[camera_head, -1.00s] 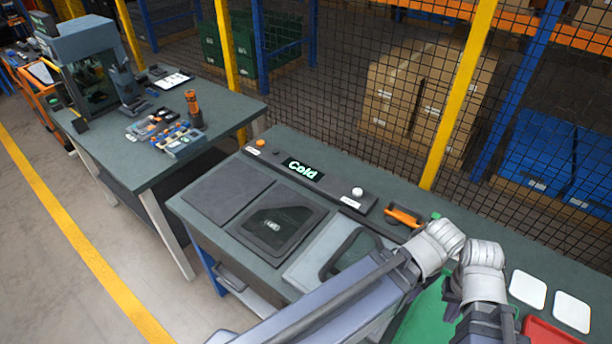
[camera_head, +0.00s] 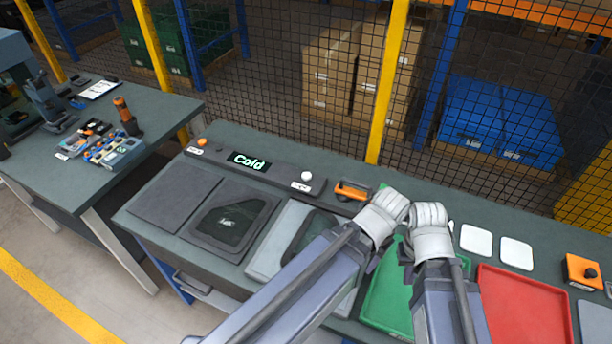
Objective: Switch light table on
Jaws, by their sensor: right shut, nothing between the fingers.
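The light table is not clearly marked, and I cannot tell which panel it is. A grey panel (camera_head: 596,322) is cut off at the lower right corner. An orange box with a black knob (camera_head: 582,271) stands just behind it on the bench. My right gripper (camera_head: 430,228) is over the bench behind the green tray, shut and empty, well left of the orange box. My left gripper (camera_head: 386,216) is close beside it on the left. Its fingers are not clear, so I cannot tell its opening.
The bench holds a "Cold" display (camera_head: 249,161), a dark framed panel (camera_head: 232,222), an orange-handled tool (camera_head: 352,191), a green tray (camera_head: 384,303), a red tray (camera_head: 523,308) and two white squares (camera_head: 476,240). A mesh fence (camera_head: 290,60) stands behind. A second table (camera_head: 60,165) is left.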

